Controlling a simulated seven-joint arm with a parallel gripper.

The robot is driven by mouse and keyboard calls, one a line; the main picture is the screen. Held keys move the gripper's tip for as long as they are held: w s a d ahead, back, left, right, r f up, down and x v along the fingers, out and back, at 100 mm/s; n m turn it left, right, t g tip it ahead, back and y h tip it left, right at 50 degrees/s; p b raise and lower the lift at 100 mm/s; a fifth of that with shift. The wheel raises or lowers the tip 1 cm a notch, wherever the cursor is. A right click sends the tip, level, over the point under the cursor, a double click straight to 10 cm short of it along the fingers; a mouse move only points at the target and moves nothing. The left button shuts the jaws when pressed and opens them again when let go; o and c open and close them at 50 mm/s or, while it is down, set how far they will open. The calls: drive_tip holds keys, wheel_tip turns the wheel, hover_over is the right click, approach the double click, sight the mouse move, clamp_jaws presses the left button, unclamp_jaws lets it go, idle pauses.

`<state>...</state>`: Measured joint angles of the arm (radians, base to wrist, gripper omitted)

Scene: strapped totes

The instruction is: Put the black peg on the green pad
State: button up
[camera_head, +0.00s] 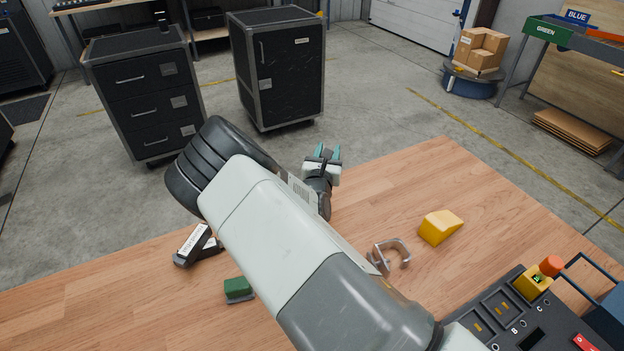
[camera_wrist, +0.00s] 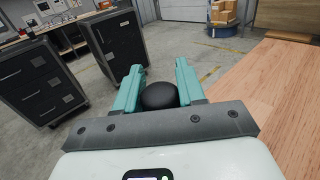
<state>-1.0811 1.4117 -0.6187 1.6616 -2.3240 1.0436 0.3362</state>
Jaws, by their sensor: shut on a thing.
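My gripper (camera_head: 328,150) reaches past the far edge of the wooden table, its teal fingers pointing away from the table. In the wrist view, the fingers (camera_wrist: 160,72) close on a round black thing (camera_wrist: 159,96), which appears to be the black peg; only its rounded end shows. The peg cannot be made out in the head view. A small green block on a grey base (camera_head: 238,289) lies on the table, left of my arm. I see no clearly flat green pad; my arm hides part of the table.
The wooden table (camera_head: 480,190) bears a yellow wedge (camera_head: 440,227), a grey bracket (camera_head: 399,250), dark-and-silver pieces (camera_head: 197,246) and a dark panel (camera_head: 500,315) with an orange-topped button. Two black cabinets (camera_head: 145,90) (camera_head: 285,75) stand on the floor beyond.

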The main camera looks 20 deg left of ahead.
drive_tip(key=s+a+r, duration=0.2)
drive_tip(key=s+a, duration=0.3)
drive_tip(key=s, duration=0.6)
drive_tip(key=s+a+r, duration=0.2)
drive_tip(key=s+a, duration=0.3)
drive_tip(key=s, duration=0.7)
hover_over(238, 288)
drive_tip(key=w+a, duration=0.1)
drive_tip(key=w, duration=0.2)
wheel_tip(238, 288, down, 4)
drive_tip(key=r, duration=0.1)
drive_tip(key=shift+f, duration=2.6)
drive_tip(key=shift+f, duration=0.1)
drive_tip(key=o, duration=1.1)
